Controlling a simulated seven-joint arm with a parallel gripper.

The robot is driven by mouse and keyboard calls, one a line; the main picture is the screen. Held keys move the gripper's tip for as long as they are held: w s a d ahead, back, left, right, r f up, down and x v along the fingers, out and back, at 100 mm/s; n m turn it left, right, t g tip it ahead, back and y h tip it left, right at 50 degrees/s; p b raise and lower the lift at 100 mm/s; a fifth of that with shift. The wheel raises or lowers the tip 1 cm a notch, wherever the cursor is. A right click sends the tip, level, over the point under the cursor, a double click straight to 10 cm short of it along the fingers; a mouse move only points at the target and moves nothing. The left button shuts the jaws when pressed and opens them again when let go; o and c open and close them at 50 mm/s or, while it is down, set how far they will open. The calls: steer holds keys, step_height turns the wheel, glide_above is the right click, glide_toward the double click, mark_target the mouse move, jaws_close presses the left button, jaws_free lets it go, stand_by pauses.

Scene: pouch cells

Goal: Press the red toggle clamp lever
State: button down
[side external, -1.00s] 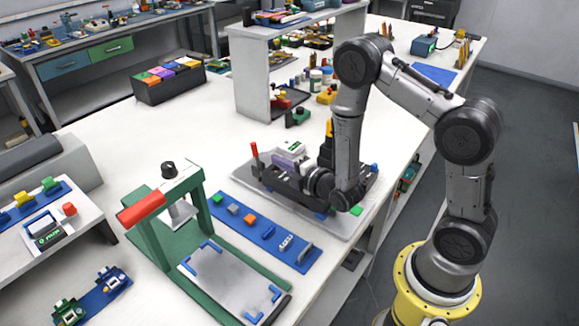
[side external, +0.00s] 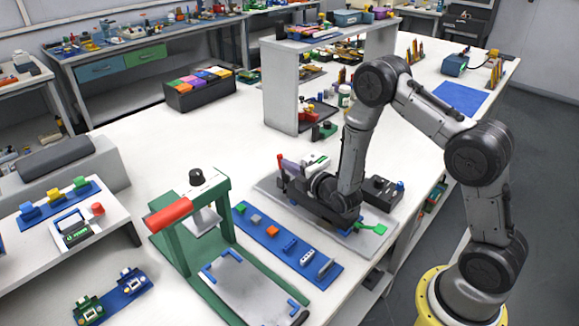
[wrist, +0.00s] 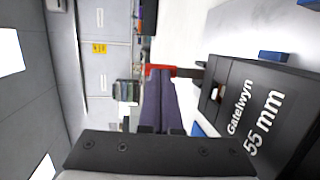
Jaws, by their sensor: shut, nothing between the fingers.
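The red toggle clamp lever (side external: 280,160) stands at the left end of a fixture plate (side external: 382,240) in the side view. In the wrist view the red lever (wrist: 158,68) shows as a short bar just beyond my fingertips, with a dark arm to its right. My gripper (side external: 288,167) is low over the fixture, its purple fingers lying nearly level and reaching left to the lever. The fingers (wrist: 158,78) are together and empty in the wrist view. They look very near or against the lever; I cannot tell if they touch.
A green press with a red handle (side external: 168,215) and a blue strip of small parts (side external: 275,240) are at the left. A white shelf (side external: 280,85) stands behind.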

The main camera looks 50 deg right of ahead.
mark_target(279, 158)
steer(key=shift+w+r, duration=0.15)
steer(key=w+g, duration=0.1)
steer(key=g, duration=0.1)
steer(key=w+g, duration=0.2)
steer(key=g, duration=0.1)
steer(key=shift+w+r+n+g, duration=0.15)
steer(key=shift+r+n+g, duration=0.15)
steer(key=shift+w+f, duration=0.15)
steer(key=shift+w, duration=0.05)
steer(key=shift+w+f, duration=0.35)
steer(key=shift+w, duration=0.4)
steer(key=shift+w+f, duration=0.3)
steer(key=shift+w, duration=0.45)
steer(key=shift+w+f, duration=0.9)
steer(key=shift+f, duration=0.1)
steer(key=shift+w, duration=0.1)
step_height(279, 158, up, 14)
steer(key=a, duration=0.2)
steer(key=shift+a+f, duration=0.15)
steer(key=shift+a, duration=0.25)
